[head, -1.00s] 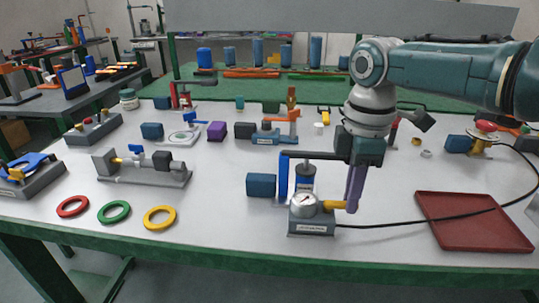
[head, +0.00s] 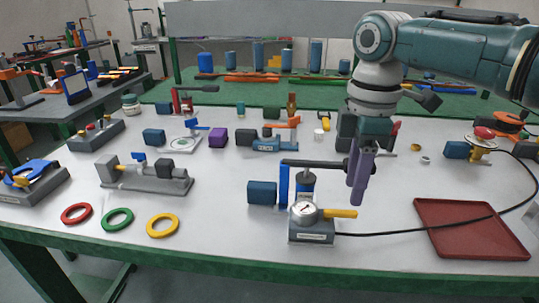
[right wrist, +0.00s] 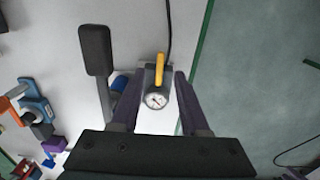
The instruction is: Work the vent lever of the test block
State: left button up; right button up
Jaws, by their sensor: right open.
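The test block (head: 311,231) is a small grey block near the front of the bench, with a round white gauge (head: 305,211) on it. A yellow lever (head: 341,213) sticks out to the right from beside the gauge. It also shows in the right wrist view (right wrist: 160,66). A blue post with a long black handle (head: 322,163) stands behind the gauge. My right gripper (head: 358,203) points down just above and behind the lever's free end, apart from it. In the right wrist view its purple fingers are open, with the lever showing between them. My left gripper is not in view.
A black hose (head: 400,232) runs right from the block, across a red tray (head: 465,232). A blue box (head: 262,191) stands left of the block. Red, green and yellow rings (head: 163,225) lie farther left. A grey fixture (head: 146,177) stands behind them.

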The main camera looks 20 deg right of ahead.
aim_at(348, 211)
notch_tip(348, 211, up, 5)
jog(key=shift+r+p, duration=0.1)
jog(key=shift+p, duration=0.2)
